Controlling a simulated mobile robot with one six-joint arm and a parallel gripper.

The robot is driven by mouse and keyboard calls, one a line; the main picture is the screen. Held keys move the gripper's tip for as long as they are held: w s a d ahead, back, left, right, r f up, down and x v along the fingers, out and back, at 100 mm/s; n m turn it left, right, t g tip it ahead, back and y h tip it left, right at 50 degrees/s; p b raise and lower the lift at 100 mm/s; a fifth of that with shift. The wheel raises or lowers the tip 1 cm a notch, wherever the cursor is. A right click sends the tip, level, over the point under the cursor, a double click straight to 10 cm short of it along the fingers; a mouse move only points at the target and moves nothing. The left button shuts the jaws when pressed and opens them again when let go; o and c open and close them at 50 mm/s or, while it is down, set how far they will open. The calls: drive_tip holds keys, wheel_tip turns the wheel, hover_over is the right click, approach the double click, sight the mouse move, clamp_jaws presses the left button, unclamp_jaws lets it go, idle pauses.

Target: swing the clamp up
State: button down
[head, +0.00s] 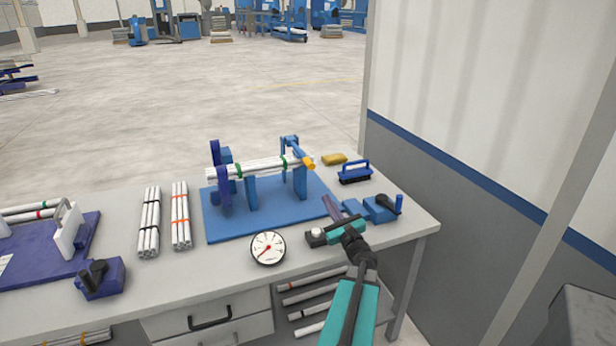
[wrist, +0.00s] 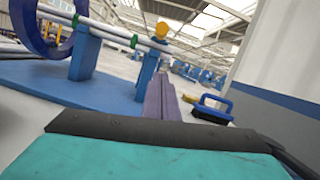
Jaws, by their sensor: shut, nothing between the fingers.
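The blue clamp (head: 293,146) stands at the right end of the blue stand (head: 262,217). Its arm slants from a rear post over the white pipes (head: 245,168) to an orange-yellow knob (head: 309,162) at the front. The knob also shows in the wrist view (wrist: 161,30), just above the pipe ends. Whether the arm touches the pipes I cannot tell. My gripper (head: 328,202) is shut and empty, in front of and right of the stand, below the knob and apart from it. Its fingers show together in the wrist view (wrist: 160,82), pointing away.
A blue brush (head: 355,173) and a yellow block (head: 334,159) lie behind my gripper. A blue vise-like device (head: 382,208) stands close on its right. A round gauge (head: 268,248) and two pipe bundles (head: 181,215) lie left. A wall (head: 480,190) rises beyond the table's right edge.

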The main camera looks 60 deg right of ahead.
drive_tip(key=shift+w, duration=0.3)
drive_tip(key=w+d+r+p, duration=0.4)
drive_tip(key=w+r+p, duration=0.1)
drive_tip(key=w, duration=0.3)
drive_tip(key=shift+w+d+r, duration=0.15)
drive_tip(key=shift+d+r, duration=0.1)
drive_tip(key=shift+r, duration=0.4)
drive_tip(key=shift+r, duration=0.15)
idle(0.5)
